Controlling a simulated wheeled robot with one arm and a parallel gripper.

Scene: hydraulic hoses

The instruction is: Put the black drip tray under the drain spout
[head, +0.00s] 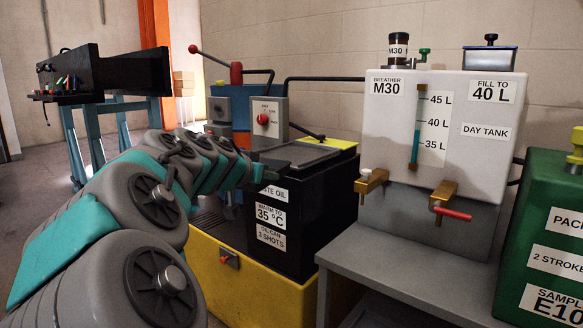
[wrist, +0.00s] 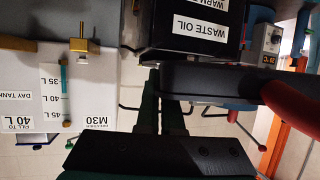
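The white day tank (head: 437,140) carries two brass outlets. The left outlet (head: 371,183) has a pale knob and the right outlet (head: 445,198) has a red lever. I cannot tell which is the drain spout. My gripper (head: 300,152) is at the top of the black waste oil bin (head: 290,228), left of the tank. In the upside-down wrist view my gripper's dark green fingers (wrist: 161,105) lie close together with a narrow gap. A long dark piece (wrist: 230,83) partly covers one finger. I cannot tell whether it is the drip tray or whether it is held.
A green canister (head: 545,235) is at the right. A red-handled pump (head: 237,73) stands behind the bin, with a yellow base (head: 225,270) below. A dark hose (head: 325,79) runs behind.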

